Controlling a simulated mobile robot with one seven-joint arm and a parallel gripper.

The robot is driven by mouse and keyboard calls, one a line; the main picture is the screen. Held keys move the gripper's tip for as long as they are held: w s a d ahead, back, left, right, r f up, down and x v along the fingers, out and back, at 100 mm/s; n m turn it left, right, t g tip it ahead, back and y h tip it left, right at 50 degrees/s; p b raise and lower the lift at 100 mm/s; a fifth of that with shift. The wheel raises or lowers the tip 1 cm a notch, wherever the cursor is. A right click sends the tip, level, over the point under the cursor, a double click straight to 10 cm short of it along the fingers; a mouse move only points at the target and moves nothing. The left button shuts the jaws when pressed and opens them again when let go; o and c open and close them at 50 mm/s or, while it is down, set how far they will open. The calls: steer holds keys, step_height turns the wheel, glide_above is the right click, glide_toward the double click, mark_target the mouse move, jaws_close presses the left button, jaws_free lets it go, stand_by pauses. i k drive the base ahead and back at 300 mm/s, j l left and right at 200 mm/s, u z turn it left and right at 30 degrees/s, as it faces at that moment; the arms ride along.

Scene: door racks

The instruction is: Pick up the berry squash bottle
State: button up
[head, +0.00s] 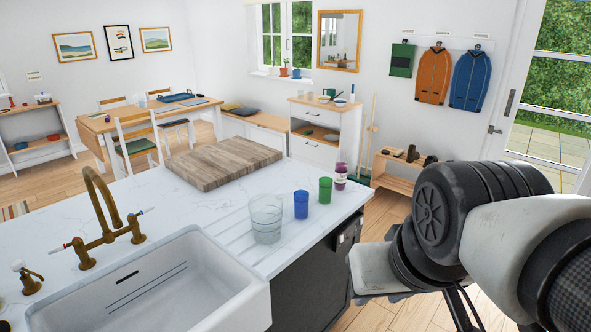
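A small dark purple bottle with a pale label (340,177) stands upright on the white marble counter (200,220), near its far right corner. It looks like the berry squash bottle, but its label is too small to read. It stands just behind and right of a green cup (325,190). Links of my arm fill the lower right of the view, to the right of the counter. My gripper's fingers do not show.
A blue cup (301,204) and a clear ribbed glass (266,218) stand in front of the green cup. A wooden board (222,163) lies left of the bottle. The white sink (150,280) and brass tap (104,215) are at the near left.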

mark_target(341, 163)
steer(key=i+l+u, duration=0.15)
steer(key=u, duration=0.35)
steer(key=i+l+u, duration=0.15)
steer(key=u, duration=0.35)
steer(key=i+l+u, duration=0.15)
steer(key=l, duration=0.25)
steer(key=i+l+u, duration=0.1)
steer(key=l, duration=0.3)
steer(key=l+u, duration=0.15)
steer(key=l, duration=0.25)
steer(key=i+l, duration=0.1)
steer(key=l, duration=0.35)
steer(key=i+l, duration=0.15)
steer(key=l, duration=0.3)
steer(key=i+l, duration=0.1)
steer(key=l, duration=0.4)
steer(key=i+l, duration=0.15)
steer(key=l, duration=0.3)
steer(key=i+l+u, duration=0.1)
steer(key=l, duration=0.35)
steer(key=i+l, duration=0.1)
steer(key=l, duration=0.35)
